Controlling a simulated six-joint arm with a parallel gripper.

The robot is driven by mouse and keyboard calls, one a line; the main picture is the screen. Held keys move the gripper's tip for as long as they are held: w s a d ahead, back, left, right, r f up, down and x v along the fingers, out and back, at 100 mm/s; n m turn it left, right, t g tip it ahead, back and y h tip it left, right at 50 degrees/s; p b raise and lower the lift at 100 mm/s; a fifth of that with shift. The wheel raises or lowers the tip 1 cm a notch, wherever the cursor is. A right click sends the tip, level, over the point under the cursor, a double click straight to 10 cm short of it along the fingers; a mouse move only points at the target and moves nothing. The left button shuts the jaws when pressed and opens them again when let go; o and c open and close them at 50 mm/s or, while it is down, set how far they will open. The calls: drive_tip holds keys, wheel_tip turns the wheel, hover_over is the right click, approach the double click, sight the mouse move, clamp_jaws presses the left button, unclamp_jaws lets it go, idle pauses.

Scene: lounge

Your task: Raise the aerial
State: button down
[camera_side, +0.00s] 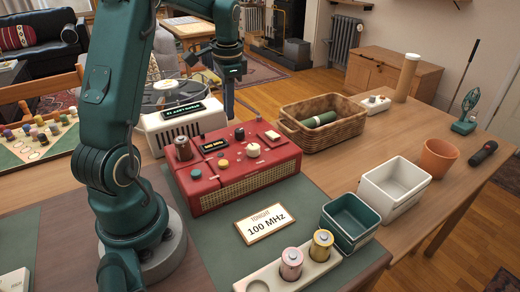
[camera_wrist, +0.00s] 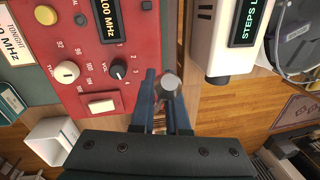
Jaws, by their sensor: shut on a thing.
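The red radio (camera_side: 236,170) sits on the green mat, with knobs and a small display on its top. In the wrist view the radio (camera_wrist: 60,85) fills the upper left, and its display (camera_wrist: 108,18) reads 100 MHz. My gripper (camera_side: 229,104) points down behind the radio's back edge. In the wrist view my gripper (camera_wrist: 160,88) has its blue fingers closed around a grey round-ended piece, the aerial (camera_wrist: 168,84), seen nearly end-on.
A card (camera_side: 266,226) reading 100 MHz lies in front. A wicker basket (camera_side: 345,124), a green bin (camera_side: 350,219) and a white bin (camera_side: 394,188) stand to the right. Two cylinders sit in a pale holder (camera_side: 262,287).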

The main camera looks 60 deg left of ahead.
drive_tip(key=shift+w, duration=0.1)
drive_tip(key=shift+w+r+g, duration=0.55)
drive_tip(key=shift+r+g, duration=0.15)
drive_tip(key=shift+g, duration=0.3)
drive_tip(key=shift+w+r, duration=0.1)
drive_tip(key=shift+r+g, duration=0.1)
drive_tip(key=shift+g, duration=0.2)
drive_tip(key=c, duration=0.9)
unclamp_jaws()
